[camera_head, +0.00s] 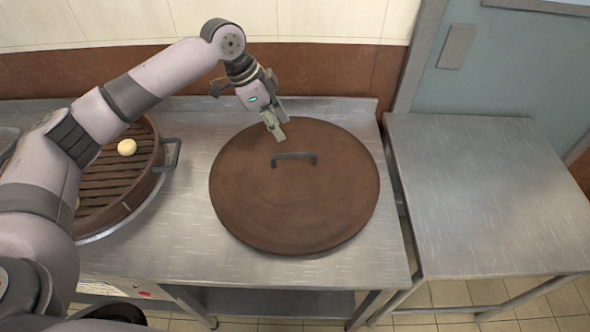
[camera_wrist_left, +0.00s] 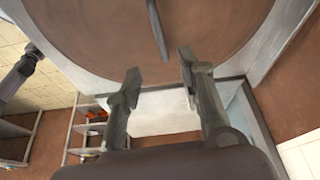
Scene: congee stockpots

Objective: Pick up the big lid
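The big lid (camera_head: 300,205) is a round brown disc lying flat on the steel counter, with a dark bar handle (camera_head: 294,156) near its middle. My left gripper (camera_head: 273,128) is over the lid's far part, a little behind and left of the handle, and apart from it. In the left wrist view, the gripper (camera_wrist_left: 159,78) is open with nothing between its fingers. The handle (camera_wrist_left: 158,28) shows ahead of the fingertips, on the brown lid (camera_wrist_left: 95,35). What lies under the lid is hidden. My right gripper is not in view.
A round steamer with brown slats (camera_head: 115,185) and a pale bun (camera_head: 127,147) stands left of the lid, partly behind my left arm. A bare steel table (camera_head: 490,195) stands at the right, across a narrow gap. A wall runs behind the counter (camera_head: 195,240).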

